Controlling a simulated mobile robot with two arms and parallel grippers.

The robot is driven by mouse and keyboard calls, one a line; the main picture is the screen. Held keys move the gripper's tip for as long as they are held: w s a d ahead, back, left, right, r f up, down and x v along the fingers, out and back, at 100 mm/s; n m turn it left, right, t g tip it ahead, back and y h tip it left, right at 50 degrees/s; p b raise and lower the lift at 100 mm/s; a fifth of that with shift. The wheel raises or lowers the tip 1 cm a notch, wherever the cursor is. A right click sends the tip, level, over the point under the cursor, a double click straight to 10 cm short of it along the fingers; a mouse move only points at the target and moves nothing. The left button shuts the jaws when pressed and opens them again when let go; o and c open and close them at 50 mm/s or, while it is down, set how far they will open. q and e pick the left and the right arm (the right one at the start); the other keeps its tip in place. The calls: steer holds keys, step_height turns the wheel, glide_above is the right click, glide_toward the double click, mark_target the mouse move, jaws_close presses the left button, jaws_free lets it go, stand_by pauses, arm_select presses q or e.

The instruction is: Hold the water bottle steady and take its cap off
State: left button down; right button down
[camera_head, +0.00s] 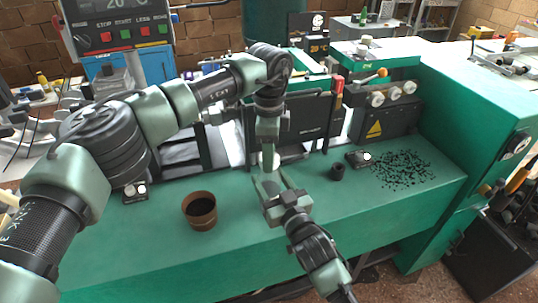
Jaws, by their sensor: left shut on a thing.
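My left gripper (268,142) points down over the middle of the green bench and is shut on a small whitish thing (270,160). Little of this thing shows below the fingers. It may be part of the water bottle, but I cannot tell whether it is the cap or the body. My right gripper (271,181) reaches in from the bottom, just below the whitish thing. Its two fingers are spread apart, with green bench showing between them. I cannot make out a whole bottle or a separate cap.
A brown cup (200,211) stands on the green bench (150,262) at the left. A small black cup (337,172) and scattered black bits (402,168) lie to the right. Machine housings with knobs (385,120) stand behind. The bench front is clear.

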arm_select(q)
steer(key=shift+r, duration=0.95)
steer(key=shift+r, duration=2)
arm_select(e)
steer(key=shift+c, duration=2.2)
jaws_free()
steer(key=shift+s, duration=0.1)
